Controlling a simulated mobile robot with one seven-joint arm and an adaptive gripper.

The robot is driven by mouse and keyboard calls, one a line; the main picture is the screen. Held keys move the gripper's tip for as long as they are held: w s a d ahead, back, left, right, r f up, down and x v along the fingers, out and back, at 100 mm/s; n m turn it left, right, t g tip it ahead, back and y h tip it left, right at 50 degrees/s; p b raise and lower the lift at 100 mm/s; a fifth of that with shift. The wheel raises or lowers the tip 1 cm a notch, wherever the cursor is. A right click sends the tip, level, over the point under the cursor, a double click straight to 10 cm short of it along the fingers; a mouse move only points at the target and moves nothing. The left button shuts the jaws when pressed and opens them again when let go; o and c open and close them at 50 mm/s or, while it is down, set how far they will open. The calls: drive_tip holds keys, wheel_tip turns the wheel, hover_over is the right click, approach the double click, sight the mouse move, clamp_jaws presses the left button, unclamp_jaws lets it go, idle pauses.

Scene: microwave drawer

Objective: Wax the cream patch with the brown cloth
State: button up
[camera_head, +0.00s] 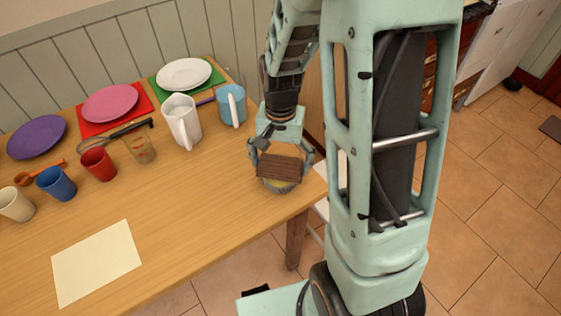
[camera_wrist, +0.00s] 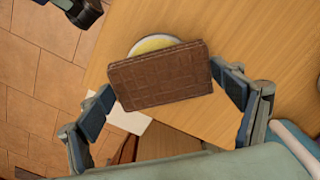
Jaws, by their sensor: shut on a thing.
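The cream patch (camera_head: 97,262) lies flat on the wooden table at the front left, uncovered. The brown cloth (camera_head: 281,167), a folded block, is between the fingers of my gripper (camera_head: 280,158) near the table's right end. My gripper is shut on it. In the wrist view the cloth (camera_wrist: 160,77) spans between the two fingers of my gripper (camera_wrist: 165,90). A round dish with yellow contents (camera_head: 282,186) is just below the cloth, which partly hides it. It also shows behind the cloth in the wrist view (camera_wrist: 153,43). I cannot tell whether cloth and dish touch.
Red (camera_head: 98,164) and blue (camera_head: 56,183) cups, a clear cup (camera_head: 140,149) and plates on mats line the back and left. The table (camera_head: 205,215) is bare between patch and gripper.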

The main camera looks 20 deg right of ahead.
sight(280, 164)
drive_tip(key=shift+f+b, duration=0.4)
drive_tip(key=shift+f, duration=0.2)
idle(1.5)
drive_tip(key=shift+r, duration=0.15)
drive_tip(key=shift+r+p, duration=2.8)
drive_tip(key=shift+r, duration=0.6)
